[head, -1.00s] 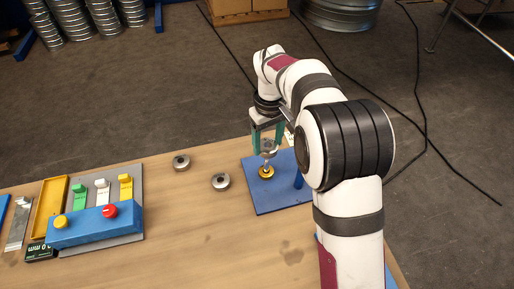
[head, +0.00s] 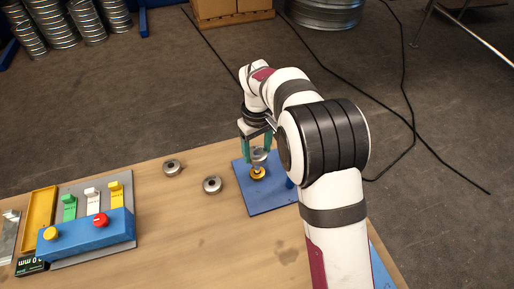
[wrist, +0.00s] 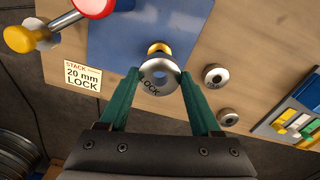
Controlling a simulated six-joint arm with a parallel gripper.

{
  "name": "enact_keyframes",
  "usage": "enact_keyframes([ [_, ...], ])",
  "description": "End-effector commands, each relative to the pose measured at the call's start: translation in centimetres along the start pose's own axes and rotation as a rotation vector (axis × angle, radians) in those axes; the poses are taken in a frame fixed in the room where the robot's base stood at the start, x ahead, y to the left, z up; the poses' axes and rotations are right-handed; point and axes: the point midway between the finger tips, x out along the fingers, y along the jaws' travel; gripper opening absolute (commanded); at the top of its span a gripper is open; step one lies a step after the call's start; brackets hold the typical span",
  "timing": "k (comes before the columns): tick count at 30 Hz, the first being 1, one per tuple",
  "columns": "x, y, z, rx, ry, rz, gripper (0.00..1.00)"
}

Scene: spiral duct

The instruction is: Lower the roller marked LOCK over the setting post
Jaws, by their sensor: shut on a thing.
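The metal roller marked LOCK (wrist: 159,77) is a silver ring between the green fingers of my gripper (wrist: 160,88). In the head view my gripper (head: 258,152) is shut on the roller (head: 260,156), above a yellow collar (head: 258,174) on the blue plate (head: 270,196). The setting post appears to rise from this collar, mostly hidden by the roller and fingers. In the wrist view the yellow collar (wrist: 159,47) shows just beyond the roller's edge. I cannot tell whether the post's tip is inside the roller's hole.
Two loose rollers (head: 172,167) (head: 212,185) lie left of the plate. A blue control box (head: 88,232) with knobs and coloured levers stands farther left. A blue upright (head: 291,183) is close to my arm. A sign (wrist: 82,76) reads "STACK 20 mm LOCK".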

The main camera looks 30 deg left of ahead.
Motion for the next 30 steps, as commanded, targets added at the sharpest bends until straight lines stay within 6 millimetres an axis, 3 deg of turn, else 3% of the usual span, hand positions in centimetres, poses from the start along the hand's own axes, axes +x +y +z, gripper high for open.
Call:
enact_keyframes([
  [30,0.94,0.01,0.0,0.0,0.0,0.0,0.0],
])
